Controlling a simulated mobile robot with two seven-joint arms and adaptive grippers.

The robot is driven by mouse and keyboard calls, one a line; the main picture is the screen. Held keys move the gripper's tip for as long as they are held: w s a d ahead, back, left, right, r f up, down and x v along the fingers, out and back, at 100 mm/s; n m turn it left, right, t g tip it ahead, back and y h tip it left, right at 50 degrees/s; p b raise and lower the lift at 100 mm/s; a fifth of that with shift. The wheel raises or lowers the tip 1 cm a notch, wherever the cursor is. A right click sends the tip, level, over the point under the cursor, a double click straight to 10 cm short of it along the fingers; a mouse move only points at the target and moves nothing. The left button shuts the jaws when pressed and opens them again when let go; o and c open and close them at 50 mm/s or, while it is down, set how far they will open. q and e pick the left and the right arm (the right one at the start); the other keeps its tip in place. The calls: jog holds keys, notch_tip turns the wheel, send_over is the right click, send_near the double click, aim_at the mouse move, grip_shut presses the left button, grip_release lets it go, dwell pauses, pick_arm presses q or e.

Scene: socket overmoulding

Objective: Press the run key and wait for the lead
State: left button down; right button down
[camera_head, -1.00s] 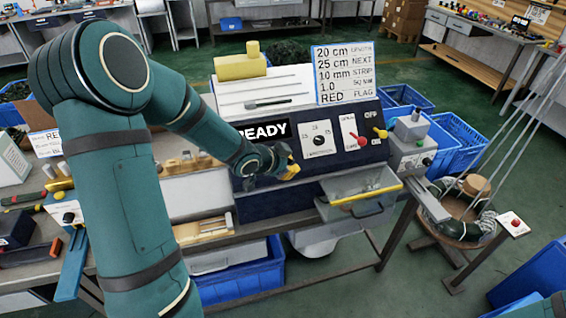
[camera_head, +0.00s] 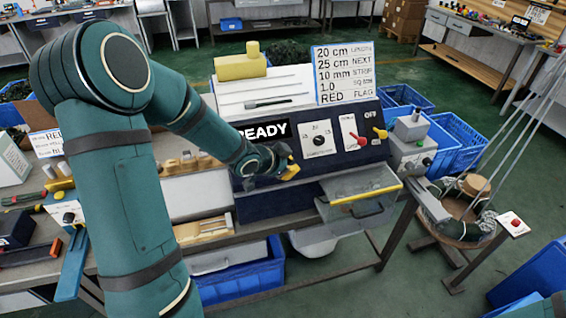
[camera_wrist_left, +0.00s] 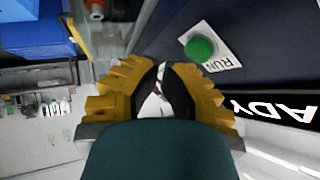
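The machine (camera_head: 300,185) stands on the bench with a dark front panel, and its display (camera_head: 263,134) reads READY, partly covered by my left arm. The green run key (camera_wrist_left: 201,47) sits on a white RUN plate in the left wrist view, just beyond my fingertips and apart from them. In the head view the key is hidden behind my gripper. My left gripper (camera_wrist_left: 160,88) has yellow ribbed fingers curved close together at the tips; it also shows before the panel in the head view (camera_head: 285,170). I see no lead in the tray (camera_head: 362,193).
A dial (camera_head: 319,139), a red switch (camera_head: 357,139) and a yellow lever (camera_head: 380,132) sit right of my left gripper. A spec card (camera_head: 345,73) stands on top. A wire coil stand (camera_head: 462,212) is at the right. Blue bins (camera_head: 455,140) stand behind.

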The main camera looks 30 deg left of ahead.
pick_arm(q)
jog(key=shift+w+a+f, duration=0.2)
jog(key=shift+a+f, duration=0.05)
jog(key=shift+w+a+f, duration=0.15)
jog(key=shift+a+f, duration=0.05)
jog(key=shift+f, duration=0.05)
dwell(0.9)
jog(key=shift+r, duration=0.1)
jog(key=shift+s+d+r, duration=0.4)
jog(key=shift+d+r, duration=0.05)
dwell(0.5)
jog(key=shift+s+d+r+p, duration=0.15)
jog(key=shift+s+d+r, duration=0.5)
jog(key=shift+r, duration=0.2)
jog(key=shift+s+d+r+p, duration=0.15)
jog(key=shift+s+d+r, duration=0.4)
jog(key=shift+d+r, duration=0.25)
